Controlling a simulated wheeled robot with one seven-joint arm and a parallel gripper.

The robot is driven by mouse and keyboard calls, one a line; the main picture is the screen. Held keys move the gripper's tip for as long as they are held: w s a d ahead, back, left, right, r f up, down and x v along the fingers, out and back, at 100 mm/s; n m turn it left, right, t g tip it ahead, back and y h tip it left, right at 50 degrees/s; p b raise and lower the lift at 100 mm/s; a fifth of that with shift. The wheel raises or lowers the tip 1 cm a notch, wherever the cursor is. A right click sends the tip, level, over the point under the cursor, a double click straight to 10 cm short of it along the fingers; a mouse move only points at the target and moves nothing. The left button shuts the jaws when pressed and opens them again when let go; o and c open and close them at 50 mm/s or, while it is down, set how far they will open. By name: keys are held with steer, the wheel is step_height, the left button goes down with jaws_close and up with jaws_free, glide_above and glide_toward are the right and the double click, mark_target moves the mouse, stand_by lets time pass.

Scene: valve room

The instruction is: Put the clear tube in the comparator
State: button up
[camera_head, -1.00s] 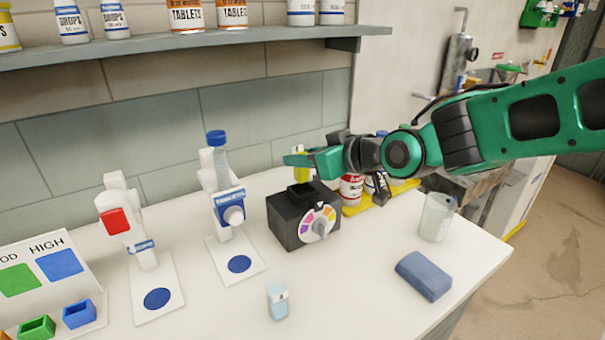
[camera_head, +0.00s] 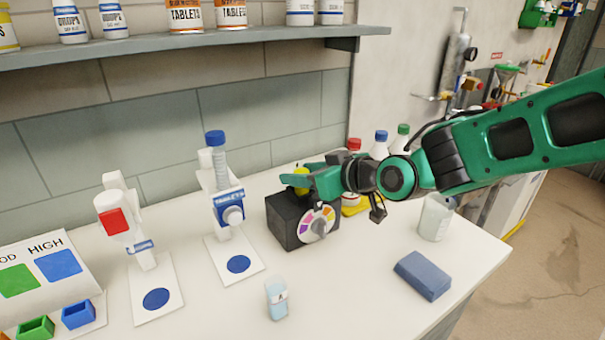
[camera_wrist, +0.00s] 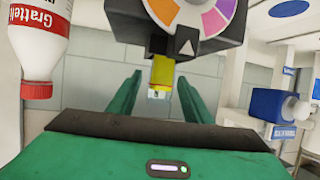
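The comparator (camera_head: 285,222) is a black box with a coloured dial on its front; it also fills the top of the wrist view (camera_wrist: 125,20). A yellow tube (camera_wrist: 162,72) with a pale end stands out of the comparator's top; its lower part is hidden in the box. My gripper (camera_head: 298,180) is at the comparator's top, its green fingers on either side of the tube. In the wrist view a gap shows between each finger and the tube, so my gripper (camera_wrist: 160,85) is open. A small pale, see-through vial (camera_head: 277,299) stands on the bench in front.
Two white stands (camera_head: 160,295) (camera_head: 228,262) are left of the comparator. Capped bottles (camera_head: 381,146) stand behind my arm, one red-capped bottle (camera_wrist: 40,45) close in the wrist view. A clear beaker (camera_head: 435,218) and a blue cloth (camera_head: 423,275) lie right.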

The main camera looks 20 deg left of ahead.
steer(key=shift+r, duration=0.1)
steer(key=v, duration=1.2)
steer(key=d+f+m+h, duration=0.3)
steer(key=d, duration=0.8)
steer(key=d+f+m+h, duration=0.2)
steer(key=d+f+h, duration=0.1)
steer(key=d, duration=0.7)
steer(key=d+f+m+h, duration=0.3)
steer(key=d, duration=0.8)
steer(key=s+d+f+m+g+h, duration=0.1)
steer(key=s+d+f+m+g, duration=0.1)
steer(key=s+d+m, duration=0.3)
steer(key=s+d+f+m+g+h, duration=0.1)
steer(key=s+d+m+g, duration=0.4)
steer(key=s+d, duration=0.7)
steer(key=s, duration=0.5)
steer(key=shift+d+f+h, duration=0.3)
steer(key=shift+d+f, duration=0.1)
